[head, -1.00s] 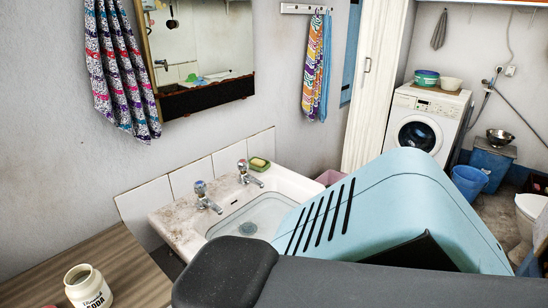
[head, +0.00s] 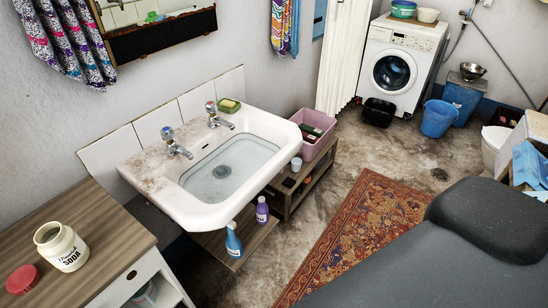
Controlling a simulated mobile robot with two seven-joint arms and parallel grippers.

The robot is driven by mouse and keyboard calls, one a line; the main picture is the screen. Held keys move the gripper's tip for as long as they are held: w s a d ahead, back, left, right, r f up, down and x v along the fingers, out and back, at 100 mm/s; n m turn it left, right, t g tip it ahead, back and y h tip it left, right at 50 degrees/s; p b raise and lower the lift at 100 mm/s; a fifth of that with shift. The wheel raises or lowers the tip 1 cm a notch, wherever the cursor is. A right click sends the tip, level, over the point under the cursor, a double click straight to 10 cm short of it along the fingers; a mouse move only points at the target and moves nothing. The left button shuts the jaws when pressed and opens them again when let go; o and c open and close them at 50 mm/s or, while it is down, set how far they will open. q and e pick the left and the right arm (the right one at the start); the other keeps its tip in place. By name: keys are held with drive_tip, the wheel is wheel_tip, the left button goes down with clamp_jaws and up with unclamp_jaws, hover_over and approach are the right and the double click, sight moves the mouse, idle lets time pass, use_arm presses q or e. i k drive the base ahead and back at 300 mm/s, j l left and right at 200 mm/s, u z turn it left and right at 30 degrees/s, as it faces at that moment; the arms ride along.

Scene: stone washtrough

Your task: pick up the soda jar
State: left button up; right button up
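The soda jar (head: 62,247) is a cream, round jar with dark "SODA" lettering. It stands upright on the wooden top of a white cabinet (head: 118,240) at the lower left, and its mouth is open. A red round lid (head: 22,279) lies on the cabinet top just left of the jar. Neither of my grippers shows in the head view.
A white sink (head: 252,152) with two taps stands right of the cabinet. Blue (head: 233,240) and purple (head: 262,210) bottles stand below it. A patterned rug (head: 352,228) covers the floor. A dark grey padded shape (head: 470,245) fills the lower right.

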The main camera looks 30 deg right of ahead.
sight(57, 242)
drive_tip(key=z, duration=0.5)
drive_tip(key=u, duration=1.3)
